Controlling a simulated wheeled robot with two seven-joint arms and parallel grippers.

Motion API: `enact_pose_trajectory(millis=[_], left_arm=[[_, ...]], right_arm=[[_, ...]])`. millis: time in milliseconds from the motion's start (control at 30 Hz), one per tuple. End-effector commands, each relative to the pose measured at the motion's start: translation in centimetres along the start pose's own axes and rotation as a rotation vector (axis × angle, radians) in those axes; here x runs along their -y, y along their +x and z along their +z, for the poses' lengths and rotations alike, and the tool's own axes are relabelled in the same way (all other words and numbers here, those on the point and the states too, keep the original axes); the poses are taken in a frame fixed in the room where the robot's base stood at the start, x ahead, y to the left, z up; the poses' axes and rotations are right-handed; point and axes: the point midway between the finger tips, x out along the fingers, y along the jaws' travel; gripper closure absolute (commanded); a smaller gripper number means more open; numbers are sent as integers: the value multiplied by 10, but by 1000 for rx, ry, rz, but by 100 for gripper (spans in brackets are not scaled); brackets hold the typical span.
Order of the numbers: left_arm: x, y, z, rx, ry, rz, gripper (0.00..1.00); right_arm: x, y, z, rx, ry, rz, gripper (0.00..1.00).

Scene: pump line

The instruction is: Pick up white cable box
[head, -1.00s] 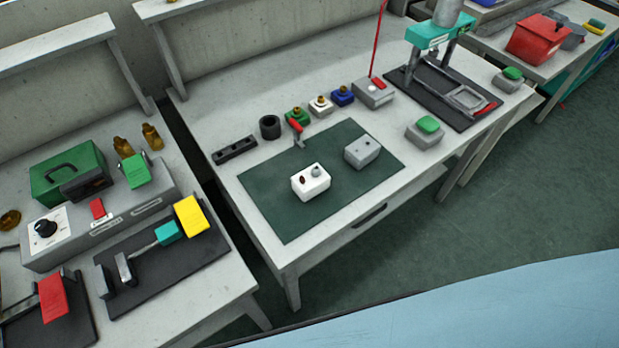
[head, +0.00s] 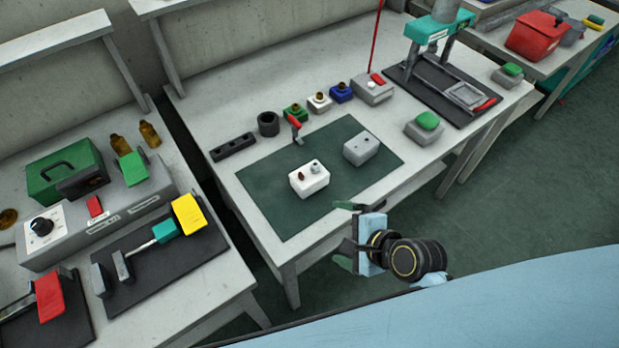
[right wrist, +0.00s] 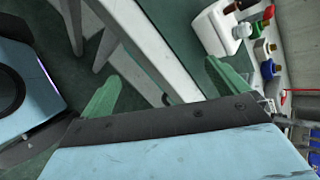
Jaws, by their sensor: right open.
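The white cable box (head: 309,181) sits on the dark green mat (head: 272,206) of the middle bench, with a brown knob and a grey knob on top. It also shows at the top of the right wrist view (right wrist: 211,30). My right gripper (head: 344,235) is open and empty, in front of the bench's front edge, to the lower right of the white box and apart from it. Its two green fingers (right wrist: 162,74) stand wide apart in the wrist view. My left gripper is not in view.
A grey box (head: 362,150) stands on the mat right of the white box. A red-handled tool (head: 295,128) stands behind it. Small green, white and blue blocks (head: 341,93) line up farther back. A press (head: 440,60) stands at the right. The mat's front part is clear.

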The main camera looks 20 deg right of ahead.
Motion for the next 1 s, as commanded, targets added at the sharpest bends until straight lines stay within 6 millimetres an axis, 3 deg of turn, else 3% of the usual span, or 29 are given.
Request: enact_pose_trajectory(millis=[100, 200, 400, 567, 800, 1000], left_arm=[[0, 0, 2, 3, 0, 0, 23], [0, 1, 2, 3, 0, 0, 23], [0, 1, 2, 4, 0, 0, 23], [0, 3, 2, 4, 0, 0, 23], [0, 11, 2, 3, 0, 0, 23], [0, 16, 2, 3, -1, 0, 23]], right_arm=[[24, 0, 5, 55, 380, -114, 1], [41, -1, 5, 109, 655, -187, 1], [62, -6, 4, 198, 1008, -270, 1], [70, 2, 3, 227, 1100, -289, 1], [86, 45, 5, 228, 1100, -288, 1], [94, 68, 6, 226, 1100, -288, 1]])
